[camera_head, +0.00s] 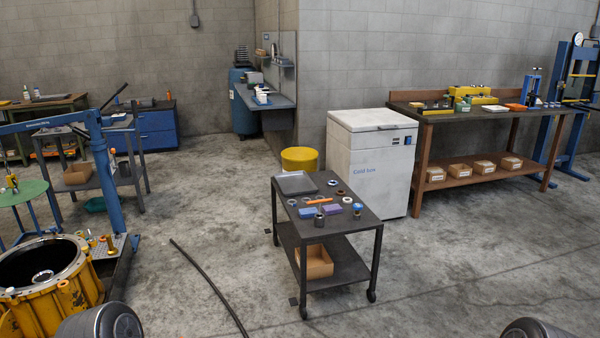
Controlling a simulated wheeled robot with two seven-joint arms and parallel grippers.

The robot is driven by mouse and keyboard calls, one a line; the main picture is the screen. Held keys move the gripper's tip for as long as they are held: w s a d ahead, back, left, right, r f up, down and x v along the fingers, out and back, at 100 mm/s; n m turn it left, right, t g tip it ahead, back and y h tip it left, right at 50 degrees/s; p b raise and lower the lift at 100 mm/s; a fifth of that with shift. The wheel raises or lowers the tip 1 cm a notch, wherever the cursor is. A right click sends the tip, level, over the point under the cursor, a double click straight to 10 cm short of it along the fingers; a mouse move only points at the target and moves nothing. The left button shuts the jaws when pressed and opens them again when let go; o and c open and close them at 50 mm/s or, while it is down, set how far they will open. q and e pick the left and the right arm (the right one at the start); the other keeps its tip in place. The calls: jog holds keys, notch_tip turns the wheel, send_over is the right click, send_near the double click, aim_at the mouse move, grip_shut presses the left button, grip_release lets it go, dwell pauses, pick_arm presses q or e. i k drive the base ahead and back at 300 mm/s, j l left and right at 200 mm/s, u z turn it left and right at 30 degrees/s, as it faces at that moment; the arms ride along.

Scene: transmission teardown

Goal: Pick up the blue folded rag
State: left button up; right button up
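A small flat blue piece, which looks like the blue folded rag (307,212), lies on the dark top of the wheeled cart (345,232), near its front left edge. A similar purple piece (332,209) lies just to its right. Neither of my grippers shows in the head view. Only rounded grey parts, likely of my own arms, show at the bottom left and bottom right edges, well apart from the cart.
The cart top also holds a grey tray (296,183), an orange tool (318,201) and several small metal parts. A white cold box (365,170) and yellow bin (299,159) stand behind. A yellow housing (75,292) is at left. A black hose (207,284) crosses the otherwise open floor.

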aim_at(309, 212)
jog(key=i+j+u, duration=0.15)
jog(key=i, duration=0.45)
jog(key=i+j+u, duration=0.2)
jog(key=i, duration=0.45)
jog(key=i+l+u, duration=0.15)
jog(key=i, duration=0.45)
jog(key=i+u, duration=0.2)
jog(key=i, duration=0.45)
jog(key=i+l+u, duration=0.15)
jog(key=i, duration=0.45)
